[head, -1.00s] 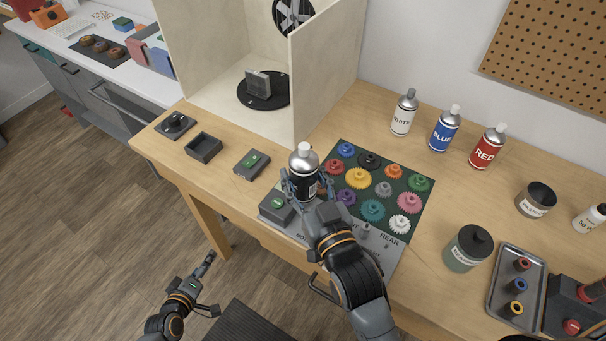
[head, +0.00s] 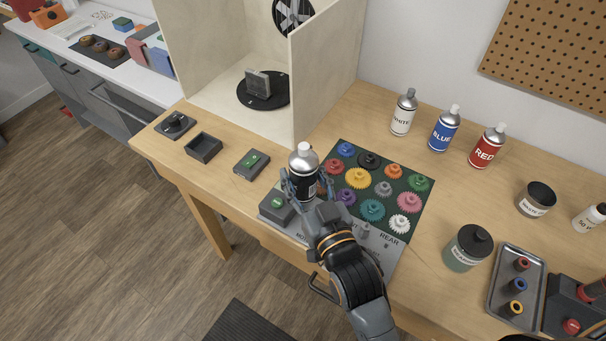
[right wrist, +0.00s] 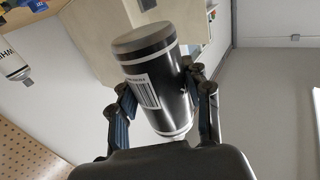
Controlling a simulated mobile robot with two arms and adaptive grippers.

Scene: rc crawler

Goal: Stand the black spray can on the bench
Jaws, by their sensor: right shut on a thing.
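The black spray can (head: 302,176) has a silver shoulder and a white cap. My right gripper (head: 302,187) is shut around its body, with the can close to upright in the head view. In the right wrist view the can (right wrist: 156,80) sits between the two fingers of the gripper (right wrist: 163,100), showing its barcode label and grey base. It appears in front of the green gear mat and beside a grey box with a green button; whether its base touches anything is hidden. The wooden bench (head: 450,185) extends around it. My left gripper is not in view.
White (head: 404,112), blue (head: 444,129) and red (head: 487,146) cans stand at the back. A mat with several coloured gears (head: 423,198) lies beside the held can. A spray booth (head: 228,40) stands behind left. A jar (head: 467,249) and tray (head: 496,296) are at right.

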